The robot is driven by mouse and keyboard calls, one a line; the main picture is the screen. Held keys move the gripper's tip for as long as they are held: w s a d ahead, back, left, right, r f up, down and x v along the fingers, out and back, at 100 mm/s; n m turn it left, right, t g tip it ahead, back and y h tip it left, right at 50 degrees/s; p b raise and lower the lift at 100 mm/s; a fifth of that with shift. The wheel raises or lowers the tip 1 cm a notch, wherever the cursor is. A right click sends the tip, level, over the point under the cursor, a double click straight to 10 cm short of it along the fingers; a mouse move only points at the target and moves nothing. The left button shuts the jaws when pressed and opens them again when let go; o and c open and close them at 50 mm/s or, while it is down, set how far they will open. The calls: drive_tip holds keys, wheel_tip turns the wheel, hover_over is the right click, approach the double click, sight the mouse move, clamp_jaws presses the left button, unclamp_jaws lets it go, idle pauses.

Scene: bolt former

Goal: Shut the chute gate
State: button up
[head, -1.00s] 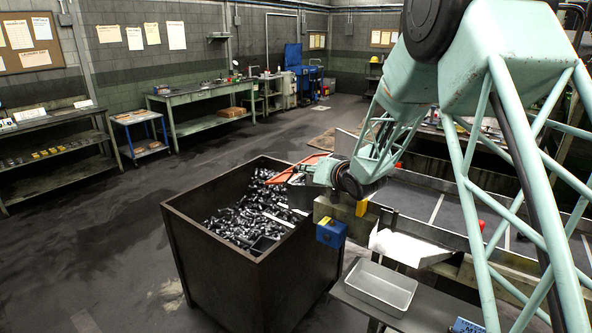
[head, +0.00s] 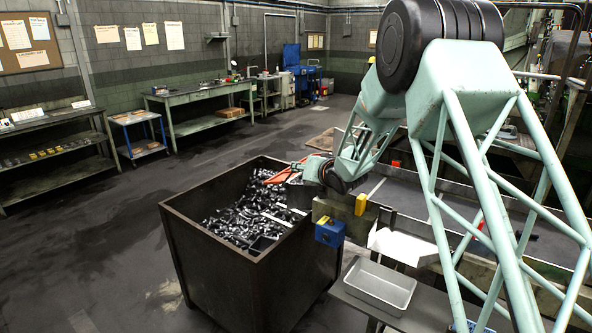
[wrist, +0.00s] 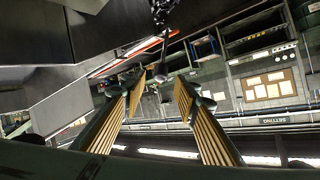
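My gripper (wrist: 155,90) is open in the wrist view, with its two yellow-ribbed fingers wide apart. A thin dark rod with a rounded end (wrist: 163,97) shows in the gap between the fingertips; I cannot tell whether it is touched. A red-orange bar (wrist: 130,54) runs slantwise beyond the fingers. In the head view this bar (head: 283,174) lies above the bin's right side, beside my wrist, which hides part of it. I cannot tell for sure which part is the chute gate. Grey metal plates (wrist: 62,105) stand left of the fingers in the wrist view.
A dark steel bin (head: 225,262) full of bolts stands below my wrist. A blue box (head: 330,232) and a yellow block (head: 360,204) sit on the frame at its right. A grey tray (head: 374,286) stands on a bench nearby. The floor left of the bin is open.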

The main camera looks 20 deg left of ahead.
drive_tip(key=shift+x, duration=3.3)
clamp_jaws()
